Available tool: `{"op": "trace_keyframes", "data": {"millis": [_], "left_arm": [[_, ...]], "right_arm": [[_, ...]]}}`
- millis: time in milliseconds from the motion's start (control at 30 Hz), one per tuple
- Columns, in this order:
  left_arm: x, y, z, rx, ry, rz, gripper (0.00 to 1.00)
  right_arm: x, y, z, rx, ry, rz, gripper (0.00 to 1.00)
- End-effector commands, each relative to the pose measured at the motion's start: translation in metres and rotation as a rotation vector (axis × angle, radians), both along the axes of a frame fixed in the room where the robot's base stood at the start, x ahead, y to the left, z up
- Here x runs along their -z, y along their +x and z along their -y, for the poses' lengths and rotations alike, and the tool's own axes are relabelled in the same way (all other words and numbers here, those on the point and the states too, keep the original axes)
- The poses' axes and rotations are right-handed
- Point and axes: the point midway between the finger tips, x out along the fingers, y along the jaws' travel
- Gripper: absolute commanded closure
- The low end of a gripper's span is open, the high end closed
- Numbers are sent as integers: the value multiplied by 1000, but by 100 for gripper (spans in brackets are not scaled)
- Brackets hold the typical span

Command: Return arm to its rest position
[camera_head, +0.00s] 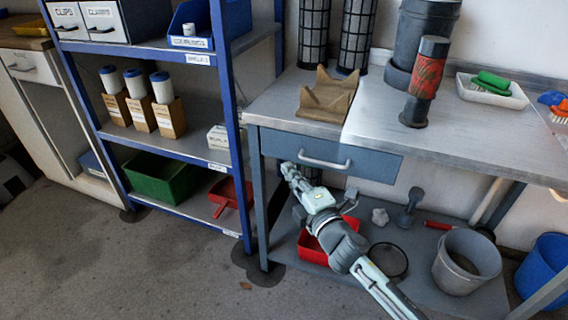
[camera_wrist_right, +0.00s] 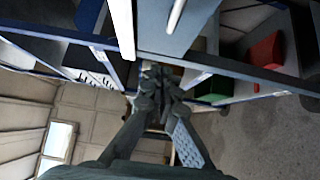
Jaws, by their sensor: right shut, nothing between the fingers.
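My right arm comes in from the bottom right in the head view. Its gripper (camera_head: 291,171) is shut and empty, in front of the workbench just below the blue drawer (camera_head: 330,152). The drawer is shut. In the right wrist view the gripper's fingers (camera_wrist_right: 155,75) are together with nothing between them. I cannot tell from these frames whether the gripper touches the bench. My left gripper is in neither view.
The metal workbench (camera_head: 455,120) holds a dark cylinder (camera_head: 423,45), a red-banded tube (camera_head: 428,75) and a white tray (camera_head: 492,92). Below are a red bin (camera_head: 312,246) and a grey bucket (camera_head: 466,262). A blue-framed shelf (camera_head: 222,100) stands left. Floor (camera_head: 130,270) in front is clear.

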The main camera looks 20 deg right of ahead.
Motion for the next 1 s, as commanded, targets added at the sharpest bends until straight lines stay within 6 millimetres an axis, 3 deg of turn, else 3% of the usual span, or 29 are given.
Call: {"op": "trace_keyframes", "data": {"millis": [100, 300, 533, 633, 733, 833, 900, 1000], "left_arm": [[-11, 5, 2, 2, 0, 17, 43], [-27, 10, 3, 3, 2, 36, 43], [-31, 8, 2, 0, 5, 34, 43], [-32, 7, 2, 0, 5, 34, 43], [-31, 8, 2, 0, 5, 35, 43], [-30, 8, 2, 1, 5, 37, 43], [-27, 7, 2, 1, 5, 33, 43], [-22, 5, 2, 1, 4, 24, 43]], "right_arm": [[3, -27, 4, 0, 0, -2, 100], [2, -54, 9, 0, -2, -1, 100], [1, -61, 11, 2, 2, -2, 100], [12, -62, 23, 51, 59, -49, 100], [44, -70, 52, 179, 206, -172, 100], [97, -94, 88, 374, 418, -359, 100], [138, -121, 106, 522, 572, -502, 100], [190, -170, 119, 723, 759, -693, 100]]}}
